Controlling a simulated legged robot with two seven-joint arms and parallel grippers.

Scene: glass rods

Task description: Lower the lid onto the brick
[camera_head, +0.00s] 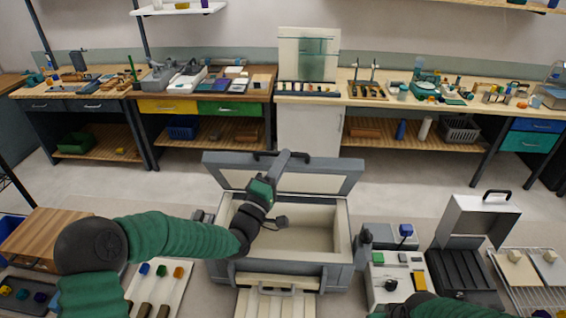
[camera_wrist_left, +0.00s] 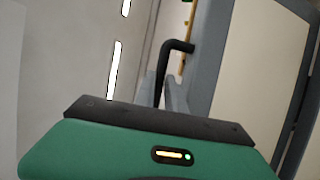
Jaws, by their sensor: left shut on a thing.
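A grey-framed lid (camera_head: 330,181) with a cream inner panel stands raised at the back of an open grey box with a cream lining (camera_head: 315,238). A black bar handle (camera_head: 300,155) runs along the lid's upper edge. My left gripper (camera_head: 283,159) is shut on this handle. In the left wrist view, the handle (camera_wrist_left: 178,46) rises from between the gripper fingers (camera_wrist_left: 166,95), beside the lid's panel (camera_wrist_left: 262,65). I cannot pick out a brick on the box rim; my left arm covers part of the rim and interior. My right gripper is out of view.
A small panel with buttons (camera_head: 402,258) and a black-and-grey case with its cover up (camera_head: 470,270) stand right of the box. A wire rack (camera_head: 530,290) is farther right. A white tray with coloured pieces (camera_head: 160,290) lies left. Floor behind the lid is clear.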

